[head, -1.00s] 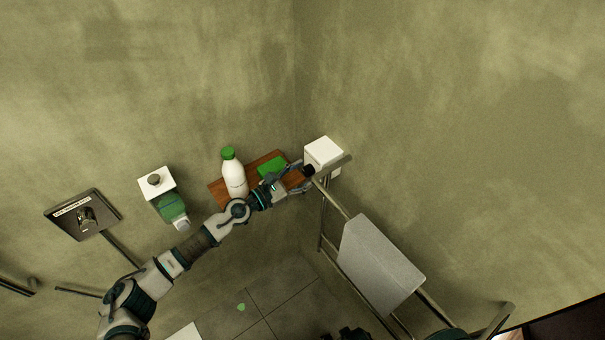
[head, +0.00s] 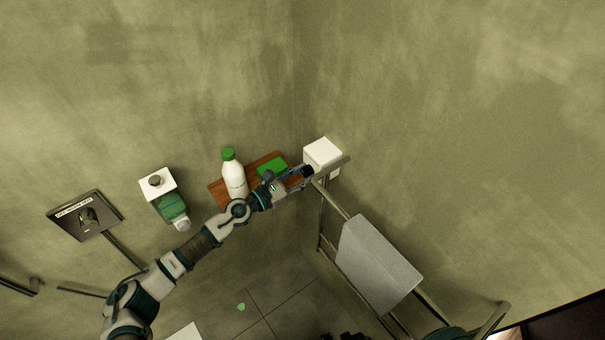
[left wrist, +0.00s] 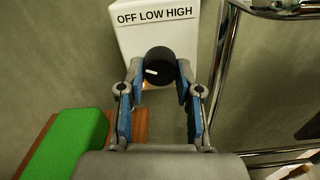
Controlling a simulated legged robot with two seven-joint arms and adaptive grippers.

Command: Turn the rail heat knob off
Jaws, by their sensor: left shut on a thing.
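The rail heat knob (left wrist: 160,62) is a round black knob on the white heater box (left wrist: 183,35), which also shows in the head view (head: 322,153). The box carries the words OFF LOW HIGH above the knob. A short white mark on the knob lies towards its left side, near the lower left. My left gripper (left wrist: 156,78) is shut on the knob, with one finger on each side of it. In the head view my left gripper (head: 300,174) reaches the front of the box, and the knob is mostly hidden. My right gripper is not in view.
A brown shelf (head: 220,189) holds a white bottle (head: 234,178) with a green cap and a green block (head: 272,167) beside my left forearm. A metal towel rail with a grey towel (head: 375,263) stands close on the right. A soap dispenser (head: 158,183) hangs at left.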

